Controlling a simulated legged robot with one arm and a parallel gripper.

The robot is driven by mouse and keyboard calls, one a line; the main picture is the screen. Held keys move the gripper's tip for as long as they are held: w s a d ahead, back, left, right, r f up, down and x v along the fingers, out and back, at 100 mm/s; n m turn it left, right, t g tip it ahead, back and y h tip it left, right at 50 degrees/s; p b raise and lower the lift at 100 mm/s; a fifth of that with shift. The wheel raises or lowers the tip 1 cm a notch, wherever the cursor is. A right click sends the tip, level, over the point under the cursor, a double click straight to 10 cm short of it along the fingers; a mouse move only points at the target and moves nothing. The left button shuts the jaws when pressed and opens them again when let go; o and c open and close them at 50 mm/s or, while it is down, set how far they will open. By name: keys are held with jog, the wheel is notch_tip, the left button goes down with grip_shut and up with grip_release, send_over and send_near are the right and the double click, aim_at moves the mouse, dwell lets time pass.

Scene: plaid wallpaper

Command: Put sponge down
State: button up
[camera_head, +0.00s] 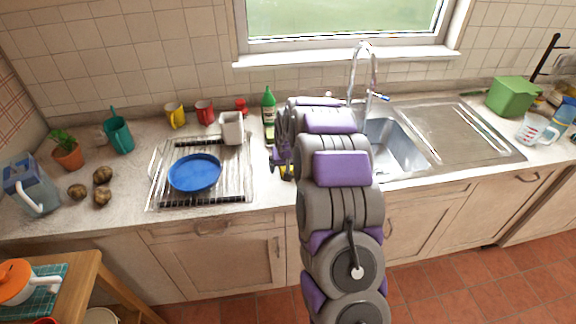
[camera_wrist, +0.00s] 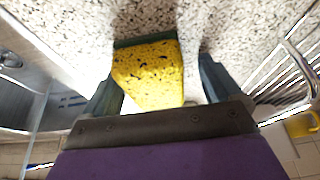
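The yellow sponge (camera_wrist: 150,75) with a dark green layer along its far edge sits between the two fingers of my gripper (camera_wrist: 160,80) in the wrist view. A gap shows between the sponge and the right finger; the left finger is close beside it, and I cannot tell if they touch. My gripper is open. The speckled countertop (camera_wrist: 220,25) is just beyond the sponge; whether the sponge rests on it is hard to tell. In the head view my arm hides most of the gripper, and only a small yellow bit of sponge (camera_head: 285,171) shows.
The sink (camera_head: 395,150) is right of my arm. A dish rack (camera_head: 205,197) with a blue plate (camera_head: 195,173) is to the left. A green bottle (camera_head: 269,105) stands behind the gripper. Cups (camera_head: 175,115) line the wall. Counter at far left is partly free.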

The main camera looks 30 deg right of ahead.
jog(key=shift+a+r, duration=0.1)
jog(key=shift+a, duration=0.35)
jog(key=shift+d+r, duration=0.2)
jog(key=shift+d, duration=0.15)
jog(key=shift+s+d+r, duration=0.1)
jog(key=shift+s+r, duration=0.1)
jog(key=shift+r, duration=0.1)
jog(key=a+p+v, duration=0.1)
jog(key=p+v, duration=0.2)
jog(key=v, duration=0.7)
jog(key=s+a+r+n+g, duration=0.1)
jog(key=s+a+r, duration=0.4)
jog(key=s+a, duration=0.3)
jog(key=s+a+r+g, duration=0.1)
jog(key=s+a, duration=0.2)
jog(key=s, duration=0.9)
jog(key=s+a+r+n+g, duration=0.1)
jog(key=s+a+g, duration=0.1)
jog(key=s, duration=1.1)
jog(key=s+a+r+n+g+y, duration=0.1)
jog(key=s+a, duration=0.3)
jog(key=s, duration=0.8)
jog(key=shift+s+a+r+g, duration=0.15)
jog(key=shift+a+r+g, duration=0.05)
jog(key=shift+r+g, duration=0.25)
